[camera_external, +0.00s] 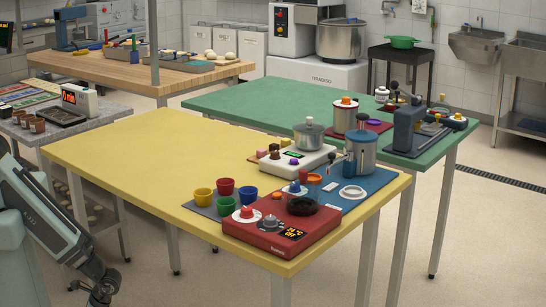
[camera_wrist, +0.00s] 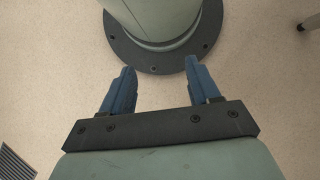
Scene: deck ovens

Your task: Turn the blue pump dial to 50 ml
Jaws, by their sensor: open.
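A small blue dial (camera_external: 295,187) on a white disc is on the yellow table, just behind the red controller box. It looks like the blue pump dial, but its scale and pointer are too small to read. A steel pot with a blue lid (camera_external: 360,150) stands behind it on a blue mat (camera_external: 382,182). My gripper (camera_wrist: 159,68) is open and empty in the wrist view, its two blue fingers apart above bare floor by my round base. In the external view my arm's end is low at the left, far from the dial.
The red controller box (camera_external: 285,232) has a red-topped dial (camera_external: 246,212), a grey knob (camera_external: 270,220) and a lit display. Coloured cups (camera_external: 224,187) stand left of it. A white scale (camera_external: 290,160) with a pot is behind. The left half of the yellow table (camera_external: 130,150) is clear.

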